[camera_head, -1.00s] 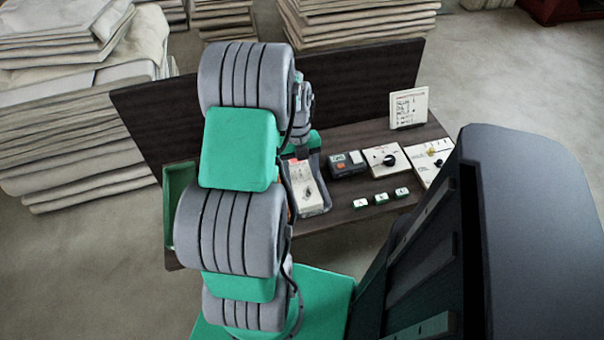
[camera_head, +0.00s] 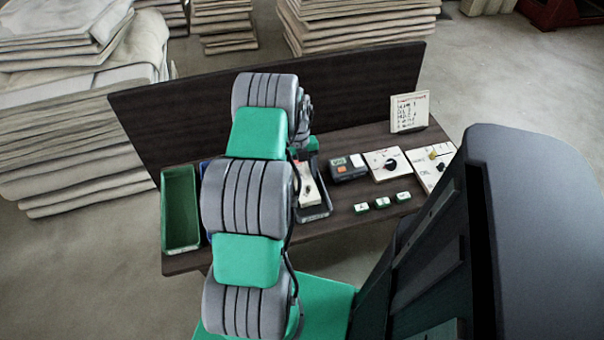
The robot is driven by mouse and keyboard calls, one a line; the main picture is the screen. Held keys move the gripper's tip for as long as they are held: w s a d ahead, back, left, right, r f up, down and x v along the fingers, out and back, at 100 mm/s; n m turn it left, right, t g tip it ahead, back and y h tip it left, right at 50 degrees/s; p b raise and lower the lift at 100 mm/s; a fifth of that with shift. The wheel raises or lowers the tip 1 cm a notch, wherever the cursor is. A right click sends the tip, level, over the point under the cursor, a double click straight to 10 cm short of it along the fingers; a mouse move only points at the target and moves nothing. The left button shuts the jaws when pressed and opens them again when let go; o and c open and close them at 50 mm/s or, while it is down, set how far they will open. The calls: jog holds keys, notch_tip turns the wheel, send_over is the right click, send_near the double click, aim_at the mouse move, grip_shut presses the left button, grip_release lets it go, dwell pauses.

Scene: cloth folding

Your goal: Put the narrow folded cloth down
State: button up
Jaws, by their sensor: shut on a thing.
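No folded cloth can be made out on the workbench (camera_head: 345,222). My arm reaches forward over the bench in the head view and covers its middle-left part. My gripper's fingers are hidden behind the arm, so neither they nor anything between them shows. Only a bit of my grey and green wrist shows past the arm's right side.
A green bin (camera_head: 181,210) stands at the bench's left end, with a blue bin (camera_head: 205,172) partly hidden beside it. A dark tray (camera_head: 326,207), boxy devices (camera_head: 349,168) and a sign (camera_head: 409,112) stand farther right. A dark panel (camera_head: 360,90) backs the bench.

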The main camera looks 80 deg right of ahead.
jog(key=o, duration=1.3)
jog(key=shift+f, duration=0.1)
